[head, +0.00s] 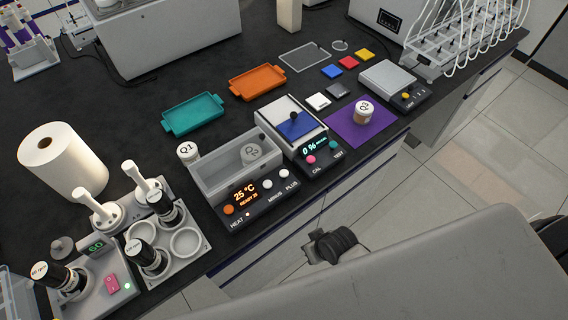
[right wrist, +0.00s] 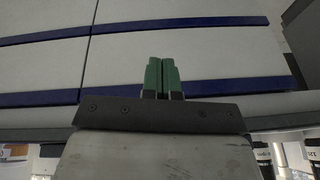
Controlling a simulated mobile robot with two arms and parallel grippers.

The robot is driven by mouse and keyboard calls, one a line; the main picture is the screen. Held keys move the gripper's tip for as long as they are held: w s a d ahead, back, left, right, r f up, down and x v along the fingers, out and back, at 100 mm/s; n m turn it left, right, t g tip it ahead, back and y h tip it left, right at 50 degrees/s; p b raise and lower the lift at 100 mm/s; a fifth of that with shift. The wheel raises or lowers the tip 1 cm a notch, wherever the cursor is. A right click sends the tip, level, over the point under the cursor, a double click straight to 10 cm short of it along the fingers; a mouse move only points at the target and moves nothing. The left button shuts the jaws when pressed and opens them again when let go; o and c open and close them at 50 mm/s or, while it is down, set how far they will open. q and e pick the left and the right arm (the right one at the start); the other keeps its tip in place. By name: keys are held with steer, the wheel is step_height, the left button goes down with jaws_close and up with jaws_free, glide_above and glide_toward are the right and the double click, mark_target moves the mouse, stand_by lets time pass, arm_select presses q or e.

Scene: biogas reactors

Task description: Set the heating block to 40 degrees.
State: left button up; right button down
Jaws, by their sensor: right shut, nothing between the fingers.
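The heating block (head: 207,185) stands near the front edge of the bench in the head view. Its orange display (head: 244,193) reads 25 °C and READY 25. On its front panel are an orange HEAT button (head: 229,209), a white MINUS button (head: 268,184) and a white PLUS button (head: 284,173). A jar marked Q2 (head: 251,153) sits inside its clear-walled well. My right gripper (right wrist: 162,75) shows in the right wrist view with its green fingers together and empty. It faces pale cabinet fronts, apart from the heating block. My left gripper is not in view.
A CAL/TEST device (head: 318,154) stands right of the block. A Q1 jar (head: 187,151) stands behind its left end. A bottle station (head: 190,245) is on the left. Teal (head: 193,113) and orange (head: 258,83) trays lie behind.

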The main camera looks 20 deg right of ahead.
steer(key=w+a+r+n+y+p, duration=0.2)
steer(key=w+a+r, duration=0.15)
steer(key=r, duration=0.85)
steer(key=w+a+r+n+y+p, duration=0.15)
steer(key=a+r, duration=0.35)
steer(key=r, duration=0.8)
steer(key=w+d+m+t+y, duration=0.1)
steer(key=w+d+m, duration=0.3)
steer(key=w, duration=1.1)
steer(key=shift+d+f+y, duration=0.3)
steer(key=shift+d+y, duration=0.35)
steer(key=shift+d, duration=0.55)
steer(key=shift+f, duration=0.1)
steer(key=b, duration=0.7)
glide_above(285, 171)
step_height(285, 171, down, 8)
steer(key=shift+r, duration=0.2)
steer(key=shift+f, duration=0.5)
